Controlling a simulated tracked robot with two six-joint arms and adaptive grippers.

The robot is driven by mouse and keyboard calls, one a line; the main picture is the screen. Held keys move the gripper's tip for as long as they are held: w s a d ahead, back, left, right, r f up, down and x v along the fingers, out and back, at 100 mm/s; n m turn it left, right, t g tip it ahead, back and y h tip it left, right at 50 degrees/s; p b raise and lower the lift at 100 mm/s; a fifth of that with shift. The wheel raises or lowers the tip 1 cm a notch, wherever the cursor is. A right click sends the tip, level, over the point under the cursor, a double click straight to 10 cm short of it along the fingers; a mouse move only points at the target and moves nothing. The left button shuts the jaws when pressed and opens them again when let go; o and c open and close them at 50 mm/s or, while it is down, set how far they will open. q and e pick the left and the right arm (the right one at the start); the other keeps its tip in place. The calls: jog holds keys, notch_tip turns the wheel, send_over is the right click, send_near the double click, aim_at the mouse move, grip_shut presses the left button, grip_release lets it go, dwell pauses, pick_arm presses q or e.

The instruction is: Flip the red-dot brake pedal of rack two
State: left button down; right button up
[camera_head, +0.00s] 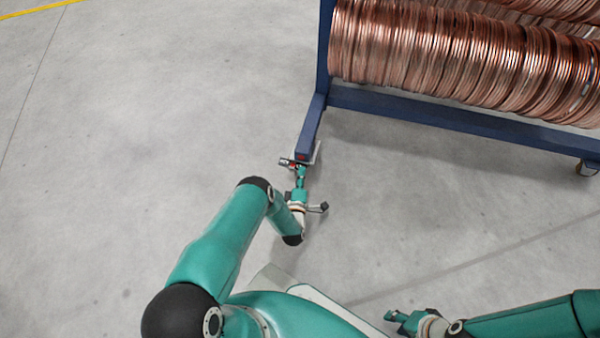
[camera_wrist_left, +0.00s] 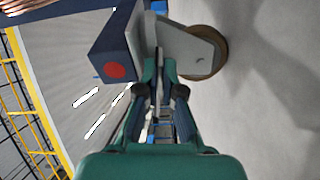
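The copper-tube rack has a dark blue leg (camera_head: 311,124) whose end carries a red dot (camera_head: 302,157). The left wrist view shows the red dot (camera_wrist_left: 115,72) large on the end of the blue beam (camera_wrist_left: 122,40). Beside it is a caster with a grey bracket (camera_wrist_left: 190,48) and a brownish wheel (camera_wrist_left: 218,58). My left gripper (camera_head: 301,169) is at this leg end. In the wrist view, its fingertips (camera_wrist_left: 159,68) are close together at the bracket's near edge, with a narrow gap. I cannot make out the pedal or whether they grip it. My right gripper (camera_head: 390,316) is low in the picture, away from the rack.
Copper coils (camera_head: 450,60) hang on the rack above a blue lower beam (camera_head: 450,117). Another caster (camera_head: 587,168) stands at the right. The grey floor (camera_head: 120,130) left of the rack is clear. A yellow railing (camera_wrist_left: 38,110) shows in the wrist view.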

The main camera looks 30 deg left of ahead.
pick_arm(q)
jog(key=shift+s+d+f+m, duration=0.15)
jog(key=shift+f+m, duration=0.25)
jog(key=shift+m, duration=0.2)
jog(key=c, duration=1.3)
grip_release()
jog(key=shift+c, duration=0.2)
jog(key=v, duration=0.7)
jog(key=shift+s+f, duration=0.1)
jog(key=shift+s, duration=0.05)
jog(key=shift+d, duration=0.1)
